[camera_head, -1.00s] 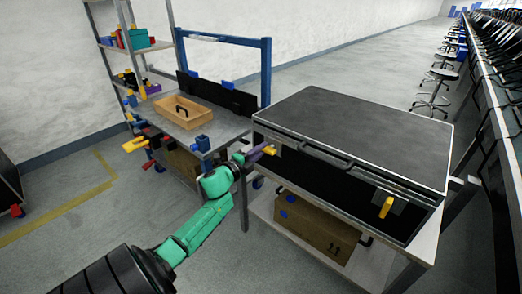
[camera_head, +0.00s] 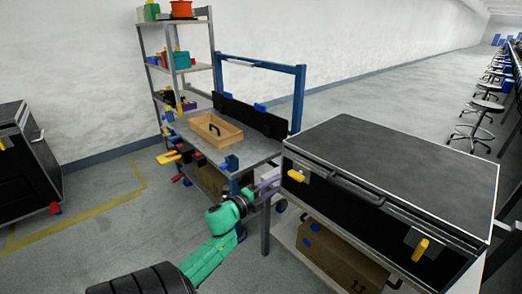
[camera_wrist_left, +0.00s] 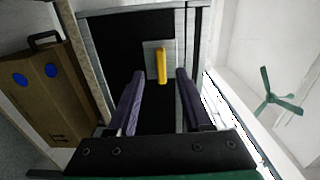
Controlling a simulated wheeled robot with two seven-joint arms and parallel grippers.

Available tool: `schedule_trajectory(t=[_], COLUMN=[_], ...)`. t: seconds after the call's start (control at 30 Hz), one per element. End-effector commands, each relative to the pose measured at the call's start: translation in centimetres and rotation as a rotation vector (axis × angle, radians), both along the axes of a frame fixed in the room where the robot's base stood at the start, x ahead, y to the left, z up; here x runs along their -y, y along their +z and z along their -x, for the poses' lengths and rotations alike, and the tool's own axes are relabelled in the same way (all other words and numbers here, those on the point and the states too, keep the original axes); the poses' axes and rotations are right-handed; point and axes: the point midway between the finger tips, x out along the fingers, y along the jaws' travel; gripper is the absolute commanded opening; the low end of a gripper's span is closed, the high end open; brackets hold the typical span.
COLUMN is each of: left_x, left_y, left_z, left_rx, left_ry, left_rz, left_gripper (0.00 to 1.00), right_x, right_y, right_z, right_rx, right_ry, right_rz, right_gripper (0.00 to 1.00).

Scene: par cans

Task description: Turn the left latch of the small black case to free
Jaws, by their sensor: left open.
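The black case (camera_head: 340,205) with a grey lid lies on a table at the right. Its left latch (camera_head: 296,175) is yellow and lies sideways, roughly along the front edge; in the left wrist view the latch (camera_wrist_left: 161,66) sits on a grey plate. The right latch (camera_head: 420,249) stands roughly upright. My left gripper (camera_head: 272,186) is just left of the left latch. In the left wrist view the gripper (camera_wrist_left: 160,74) is open, with purple fingers either side of the latch and no visible contact. My right gripper is not in view.
A cardboard box (camera_head: 335,258) stands on the shelf below the case. A workbench with a wooden tray (camera_head: 216,130) is behind my left arm. Another black case (camera_head: 30,165) stands at far left. Floor between them is clear.

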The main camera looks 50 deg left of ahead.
Motion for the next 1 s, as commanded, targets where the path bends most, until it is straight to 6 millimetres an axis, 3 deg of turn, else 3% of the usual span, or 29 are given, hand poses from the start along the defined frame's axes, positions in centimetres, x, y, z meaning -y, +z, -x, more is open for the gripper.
schedule_trajectory(t=[0.1, 0.3, 1.0], left_x=[0.1, 0.2, 0.1], left_y=[-0.1, 0.0, 0.0], left_z=[3.6, 6.8, 7.0], left_rx=[-0.005, -0.002, -0.001], left_ry=[0.002, 0.0, 0.001], left_rz=[0.001, 0.0, 0.0], left_gripper=[0.5, 0.5, 0.5], right_x=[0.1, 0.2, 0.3], right_y=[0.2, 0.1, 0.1], right_z=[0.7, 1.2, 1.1], right_rx=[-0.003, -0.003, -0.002], right_ry=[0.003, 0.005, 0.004], right_rz=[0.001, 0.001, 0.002], right_gripper=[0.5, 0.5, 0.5])
